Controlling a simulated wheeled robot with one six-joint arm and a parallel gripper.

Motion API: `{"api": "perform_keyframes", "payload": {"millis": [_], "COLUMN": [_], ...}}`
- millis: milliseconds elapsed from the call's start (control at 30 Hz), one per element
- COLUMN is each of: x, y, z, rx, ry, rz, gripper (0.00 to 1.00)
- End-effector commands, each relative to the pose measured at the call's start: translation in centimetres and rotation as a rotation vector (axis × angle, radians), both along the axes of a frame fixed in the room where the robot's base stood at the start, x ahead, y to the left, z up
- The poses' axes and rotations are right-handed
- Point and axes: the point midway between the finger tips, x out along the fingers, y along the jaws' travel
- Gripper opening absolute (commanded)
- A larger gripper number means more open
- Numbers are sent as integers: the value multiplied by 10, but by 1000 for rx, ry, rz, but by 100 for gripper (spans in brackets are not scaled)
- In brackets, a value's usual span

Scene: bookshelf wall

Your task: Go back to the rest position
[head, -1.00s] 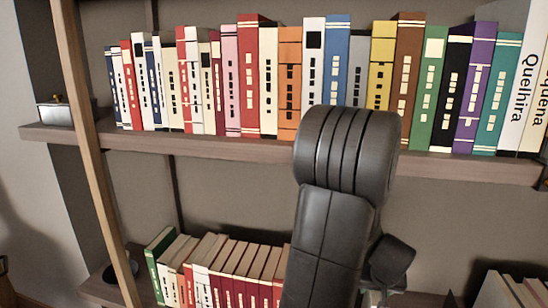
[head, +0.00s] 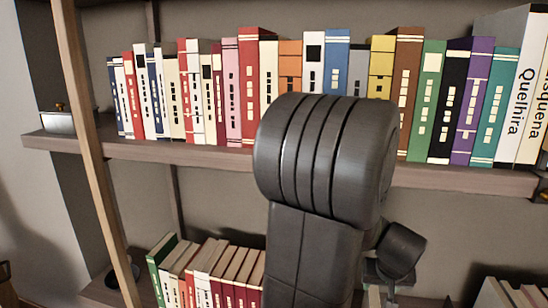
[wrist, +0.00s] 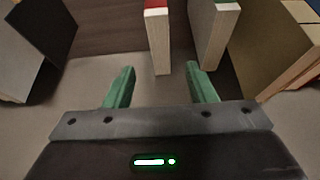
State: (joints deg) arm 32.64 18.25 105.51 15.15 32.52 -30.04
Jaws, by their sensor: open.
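My gripper (wrist: 160,70) shows in the wrist view with its two green fingers apart and nothing between them. A pale book with a red edge (wrist: 157,42) stands just beyond the gap. A pale book with a green edge (wrist: 212,38) stands beyond the right finger. Neither clearly touches the fingers. In the head view my dark arm rises in front of the shelves and covers part of both book rows. The fingers cannot be made out there.
The upper shelf (head: 200,152) bears a long row of upright books, with a small box (head: 58,122) at its left end. More books (head: 205,272) stand on the lower shelf. A wooden post (head: 92,150) rises at the left. A dark book (wrist: 40,40) shows left in the wrist view.

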Motion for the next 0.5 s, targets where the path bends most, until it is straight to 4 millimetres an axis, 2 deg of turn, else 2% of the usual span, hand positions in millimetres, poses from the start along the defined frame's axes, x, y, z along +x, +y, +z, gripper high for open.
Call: {"api": "perform_keyframes", "payload": {"millis": [33, 267, 300, 500], "x": [-4, -23, -19, -2], "y": [1, 5, 5, 1], "z": [13, 53, 36, -2], "rx": [-2, -3, 3, 3], "ry": [-3, -3, 5, 4], "rz": [0, 0, 2, 1], "gripper": [51, 51, 51, 51]}}
